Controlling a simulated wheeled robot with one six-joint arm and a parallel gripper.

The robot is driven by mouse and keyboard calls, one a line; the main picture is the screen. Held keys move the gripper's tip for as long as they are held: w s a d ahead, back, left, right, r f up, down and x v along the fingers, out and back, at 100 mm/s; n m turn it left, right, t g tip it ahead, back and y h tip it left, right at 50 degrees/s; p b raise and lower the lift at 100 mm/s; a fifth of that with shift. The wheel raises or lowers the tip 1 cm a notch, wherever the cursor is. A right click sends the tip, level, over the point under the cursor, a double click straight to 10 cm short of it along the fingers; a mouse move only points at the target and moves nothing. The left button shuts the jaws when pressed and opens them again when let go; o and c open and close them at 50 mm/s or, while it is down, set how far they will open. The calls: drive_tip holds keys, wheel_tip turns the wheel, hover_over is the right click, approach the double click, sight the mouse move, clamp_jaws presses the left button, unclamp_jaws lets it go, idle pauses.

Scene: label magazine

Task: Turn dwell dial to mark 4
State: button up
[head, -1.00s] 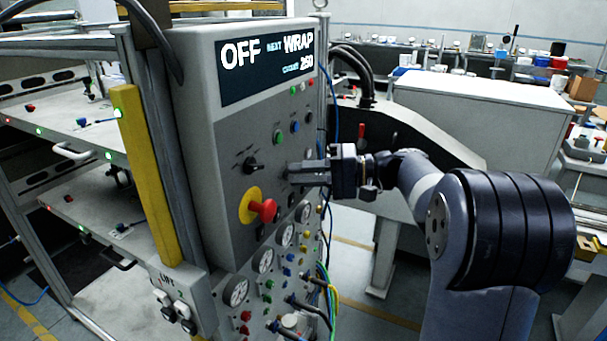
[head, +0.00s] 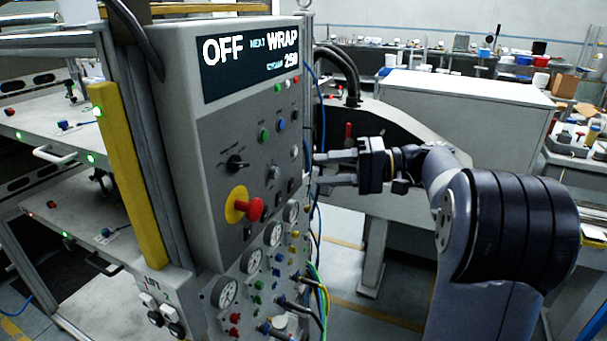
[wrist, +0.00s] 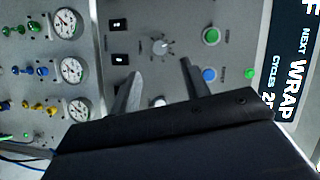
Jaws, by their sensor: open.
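A round grey dial (wrist: 162,46) with a ring of marks sits on the grey control panel, upper middle in the wrist view. It appears to be the dwell dial; its label and mark numbers are too small to read. In the head view the grey dial (head: 274,173) is small, right of a black selector knob. My gripper (head: 318,169) is open and empty, to the right of the dial in the head view. In the wrist view my gripper's (wrist: 161,69) two fingers stand apart just below the dial, not around it.
A red emergency knob on a yellow disc (head: 250,206) sticks out below the black selector knob (head: 237,163). Gauges (wrist: 65,24) and several coloured buttons surround the dial. Cables (head: 318,285) hang at the panel's right edge.

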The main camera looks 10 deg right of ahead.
sight(278, 174)
drive_tip(key=shift+v, duration=1.6)
drive_tip(key=p+x, duration=0.1)
drive_tip(key=x, duration=1)
drive_tip(key=shift+s+d, duration=0.1)
